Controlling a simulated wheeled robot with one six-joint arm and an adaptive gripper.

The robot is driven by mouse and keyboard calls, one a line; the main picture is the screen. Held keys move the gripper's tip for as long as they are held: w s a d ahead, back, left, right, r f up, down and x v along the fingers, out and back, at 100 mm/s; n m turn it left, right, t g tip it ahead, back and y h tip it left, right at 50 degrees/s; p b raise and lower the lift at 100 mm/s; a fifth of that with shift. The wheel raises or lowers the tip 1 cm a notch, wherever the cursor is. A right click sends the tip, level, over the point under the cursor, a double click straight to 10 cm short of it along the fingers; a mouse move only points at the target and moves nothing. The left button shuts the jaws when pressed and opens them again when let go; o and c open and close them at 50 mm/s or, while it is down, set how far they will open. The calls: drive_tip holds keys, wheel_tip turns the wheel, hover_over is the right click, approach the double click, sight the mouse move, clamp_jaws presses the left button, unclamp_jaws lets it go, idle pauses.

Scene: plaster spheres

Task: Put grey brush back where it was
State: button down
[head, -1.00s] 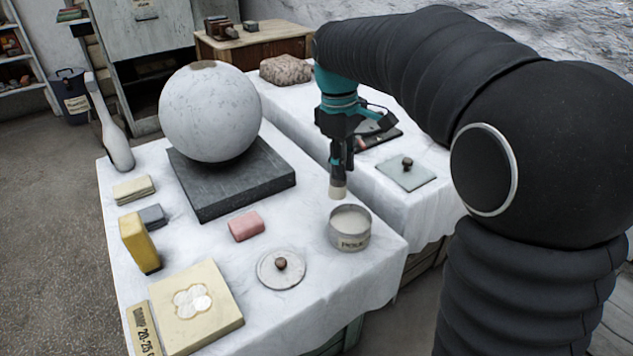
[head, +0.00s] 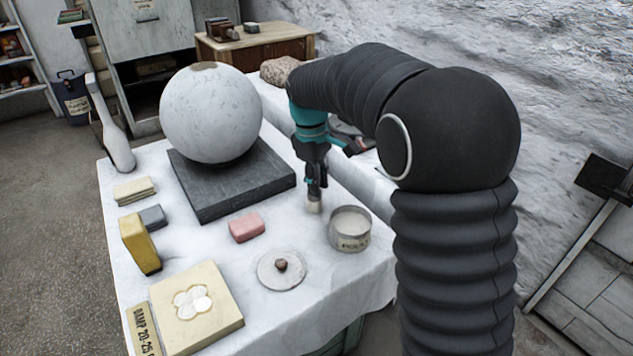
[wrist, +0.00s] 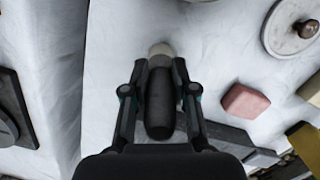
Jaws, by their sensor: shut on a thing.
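The grey brush (head: 314,207) hangs in my gripper (head: 316,186), pale bristle end down, close to the white cloth left of the open tin. I cannot tell whether its tip touches the cloth. In the wrist view, the fingers of my gripper (wrist: 160,92) close on both sides of the brush's dark rounded handle (wrist: 160,115). Its pale end shows beyond them. In the head view the fingers hide most of the handle.
An open labelled tin (head: 350,230) stands just right of the brush. A round knobbed lid (head: 296,272), a pink block (head: 246,227) and a dark slab (head: 245,190) bearing a large plaster sphere (head: 211,113) are nearby. Bare cloth lies between the slab and tin.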

drive_tip(key=c, duration=0.9)
unclamp_jaws()
drive_tip(key=r, duration=0.3)
drive_tip(key=r+p, duration=0.1)
drive_tip(key=r, duration=0.3)
drive_tip(key=a+r, duration=0.1)
drive_tip(key=r, duration=0.3)
drive_tip(key=shift+w+r, duration=0.1)
drive_tip(key=shift+w, duration=0.15)
drive_tip(key=shift+r, duration=0.4)
drive_tip(key=shift+s+r, duration=0.1)
drive_tip(key=s+d+m+t+y, duration=0.15)
drive_tip(key=s+d+m, duration=0.25)
drive_tip(key=s+d, duration=0.45)
drive_tip(key=s+d+m+t, duration=0.35)
drive_tip(key=s+d, duration=0.25)
drive_tip(key=s, duration=0.6)
drive_tip(key=s+f+m, duration=0.1)
drive_tip(key=s, duration=0.1)
drive_tip(key=s+d+f+m, duration=0.1)
drive_tip(key=s+f, duration=0.1)
drive_tip(key=s, duration=0.1)
drive_tip(key=s+d+f+m+t, duration=0.1)
drive_tip(key=s+f+m, duration=0.1)
drive_tip(key=shift+s+d+f+h, duration=0.1)
drive_tip(key=shift+s+f+h, duration=0.15)
drive_tip(key=shift+s, duration=0.1)
